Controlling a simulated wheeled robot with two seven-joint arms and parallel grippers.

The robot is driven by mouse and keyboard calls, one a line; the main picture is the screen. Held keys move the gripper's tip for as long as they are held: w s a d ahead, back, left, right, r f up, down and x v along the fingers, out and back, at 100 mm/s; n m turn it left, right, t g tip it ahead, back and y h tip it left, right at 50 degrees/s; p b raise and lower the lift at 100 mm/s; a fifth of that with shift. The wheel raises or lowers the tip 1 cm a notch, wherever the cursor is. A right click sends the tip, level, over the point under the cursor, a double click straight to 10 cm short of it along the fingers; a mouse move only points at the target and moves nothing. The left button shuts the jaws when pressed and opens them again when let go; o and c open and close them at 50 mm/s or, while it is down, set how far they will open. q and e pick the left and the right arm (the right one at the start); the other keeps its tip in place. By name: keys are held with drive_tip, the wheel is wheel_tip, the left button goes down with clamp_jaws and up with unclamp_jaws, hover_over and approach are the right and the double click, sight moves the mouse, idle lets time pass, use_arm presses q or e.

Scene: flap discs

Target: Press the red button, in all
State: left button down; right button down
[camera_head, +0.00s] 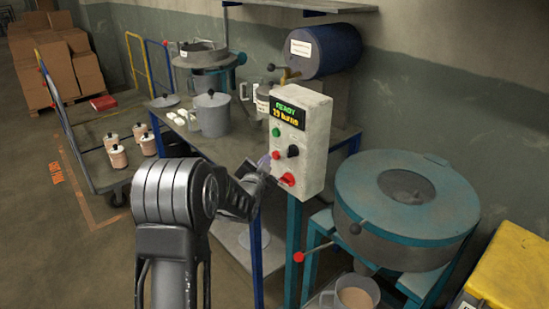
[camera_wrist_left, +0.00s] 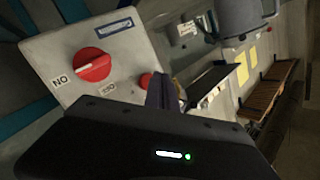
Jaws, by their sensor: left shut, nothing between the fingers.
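A pale control box (camera_head: 302,145) stands on a teal post. Its front has a lit display (camera_head: 287,115) reading READY in green above a yellow line, a green button (camera_head: 276,132), a black knob (camera_head: 292,151), a small red button (camera_head: 276,155) and a red rotary switch (camera_head: 287,180). In the left wrist view the rotary switch (camera_wrist_left: 92,65) is large, and the red button (camera_wrist_left: 146,80) shows beside the fingers. My left gripper (camera_head: 264,163) is shut and empty, its tips close to the red button; I cannot tell whether they touch. My right gripper is not in view.
A round teal-lidded machine (camera_head: 405,195) stands right of the box, with a cup (camera_head: 355,297) below it. A metal table (camera_head: 335,132) behind holds a grey lidded pot (camera_head: 211,115). A cart (camera_head: 100,170) with several jars stands at the left. A yellow bin (camera_head: 515,265) is at lower right.

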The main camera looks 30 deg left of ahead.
use_arm(q)
drive_tip(key=shift+s+a, duration=0.15)
drive_tip(key=shift+s, duration=0.15)
drive_tip(key=s, duration=0.2)
drive_tip(key=s+a+b, duration=0.1)
drive_tip(key=s, duration=0.1)
drive_tip(key=shift+s+a, duration=0.15)
drive_tip(key=shift+s, duration=0.15)
idle(0.9)
drive_tip(key=s+d+f+n+g+h, duration=0.1)
drive_tip(key=s+d+f+g+h, duration=0.2)
drive_tip(key=d+f, duration=0.6)
drive_tip(key=s+d+f+n+g+h, duration=0.1)
drive_tip(key=s+d+f+g, duration=0.35)
drive_tip(key=f, duration=0.85)
drive_tip(key=s+d+f+n+g+h, duration=0.1)
drive_tip(key=s+d+f+n+h, duration=0.1)
drive_tip(key=s+d+f, duration=0.7)
drive_tip(key=s+d+f+n+g+h, duration=0.15)
drive_tip(key=s+d+f+g, duration=0.3)
drive_tip(key=s+d, duration=0.5)
drive_tip(key=s+d+f+n+g+h, duration=0.1)
drive_tip(key=s+d+f+g+h, duration=0.15)
drive_tip(key=s+d+f, duration=0.7)
wheel_tip(320, 180, up, 6)
drive_tip(key=w+m, duration=0.1)
drive_tip(key=shift+d, duration=0.25)
